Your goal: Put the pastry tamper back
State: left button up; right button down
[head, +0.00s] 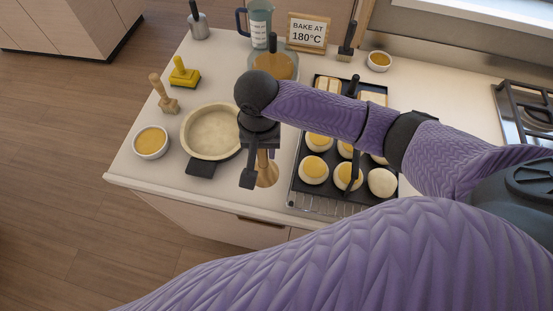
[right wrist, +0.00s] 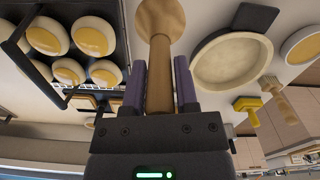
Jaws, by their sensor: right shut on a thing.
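The wooden pastry tamper (head: 267,172) has a slim handle and a round, flat end. My right gripper (head: 256,168) is shut on its handle, over the counter between the pie dish and the black tray. In the right wrist view the tamper (right wrist: 160,22) points away from the gripper (right wrist: 160,75), its handle between the two purple fingers. The round end shows at the top of that view. I cannot tell whether it touches the counter. My left gripper is not in view.
The black tray (head: 292,190) of topped rounds is on the right. A glass bowl (head: 290,68), jug (head: 260,22) and sign (head: 307,33) stand behind.

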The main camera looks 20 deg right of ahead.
aim_at(263, 167)
notch_tip(263, 167, down, 8)
jog(key=shift+w+r+b, duration=0.1)
jog(key=shift+r+b, duration=0.15)
jog(key=shift+b, duration=0.6)
jog(key=shift+c, duration=1.8)
grip_release()
notch_tip(263, 167, up, 12)
jog(key=p, duration=0.3)
jog(key=shift+r, duration=0.1)
